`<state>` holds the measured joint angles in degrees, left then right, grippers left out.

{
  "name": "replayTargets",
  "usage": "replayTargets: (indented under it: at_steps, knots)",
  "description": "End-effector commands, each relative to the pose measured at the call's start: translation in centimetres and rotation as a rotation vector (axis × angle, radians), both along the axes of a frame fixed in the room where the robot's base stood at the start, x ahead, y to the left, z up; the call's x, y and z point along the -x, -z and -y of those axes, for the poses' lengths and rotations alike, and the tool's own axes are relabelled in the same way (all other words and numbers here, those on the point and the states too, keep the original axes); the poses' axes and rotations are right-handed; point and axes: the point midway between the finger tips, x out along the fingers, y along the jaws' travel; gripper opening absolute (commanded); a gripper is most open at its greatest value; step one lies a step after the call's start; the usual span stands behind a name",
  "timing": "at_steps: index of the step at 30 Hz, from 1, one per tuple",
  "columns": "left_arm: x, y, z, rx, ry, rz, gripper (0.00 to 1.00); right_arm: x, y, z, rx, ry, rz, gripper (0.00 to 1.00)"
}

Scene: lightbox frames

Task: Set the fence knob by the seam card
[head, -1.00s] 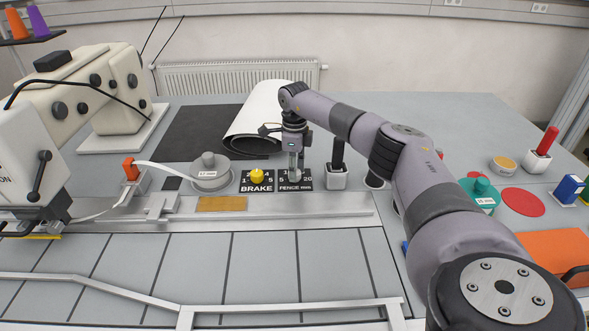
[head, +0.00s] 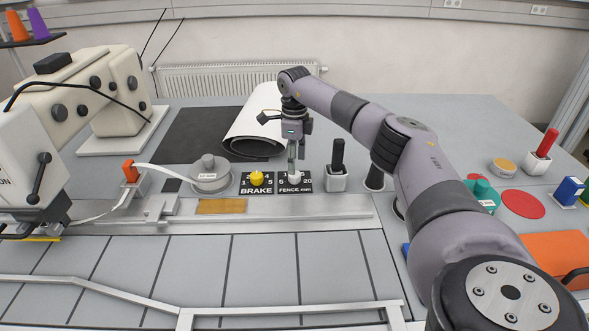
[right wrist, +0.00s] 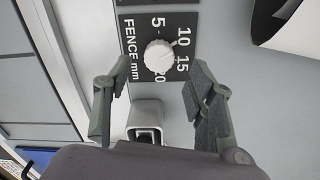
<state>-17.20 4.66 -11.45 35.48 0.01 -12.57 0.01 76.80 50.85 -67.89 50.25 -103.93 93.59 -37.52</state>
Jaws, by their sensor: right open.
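The fence knob (right wrist: 158,56) is a white ridged dial on a black plate (right wrist: 134,30) marked FENCE mm, with 5, 10, 15 and 20 around it. Its exact setting is unclear. In the head view the knob (head: 295,183) stands right of the yellow brake knob (head: 257,179). My right gripper (head: 296,157) hangs just above the fence knob, pointing down. In the right wrist view its fingers (right wrist: 160,70) are apart, one on each side of the knob, with nothing held. I cannot make out a seam card. My left gripper is out of view.
A grey holder with a black handle (head: 337,166) stands close right of the fence plate. A grey disc (head: 210,178) and the sewing machine (head: 112,85) are to the left. A dark roll (head: 256,140) lies behind. A metal rail (head: 300,210) runs in front.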

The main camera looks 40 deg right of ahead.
Motion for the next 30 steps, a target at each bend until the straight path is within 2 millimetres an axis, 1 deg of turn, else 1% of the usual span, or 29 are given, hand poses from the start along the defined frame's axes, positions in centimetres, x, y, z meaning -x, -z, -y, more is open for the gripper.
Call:
replayTargets:
  at_steps: [1, 6, 9, 12, 16, 30]
  knots:
    - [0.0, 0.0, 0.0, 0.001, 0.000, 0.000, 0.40, -0.1, -1.4, 0.0, 0.000, 0.000, 0.005, 0.51]
    - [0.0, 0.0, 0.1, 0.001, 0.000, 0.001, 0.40, -0.1, -4.8, 0.0, 0.000, 0.000, 0.004, 0.51]
    - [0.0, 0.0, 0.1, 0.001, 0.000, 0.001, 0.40, -0.1, -6.3, 0.0, 0.000, 0.000, 0.003, 0.51]
    - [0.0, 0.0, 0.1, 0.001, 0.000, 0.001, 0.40, 0.0, -7.2, 0.0, 0.001, 0.000, 0.001, 0.51]
    - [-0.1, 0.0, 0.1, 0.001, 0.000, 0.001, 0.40, 0.0, -7.7, 0.0, 0.000, 0.000, 0.000, 0.51]
    - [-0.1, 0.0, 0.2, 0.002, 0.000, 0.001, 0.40, 0.0, -7.7, 0.0, 0.000, 0.000, 0.000, 0.51]
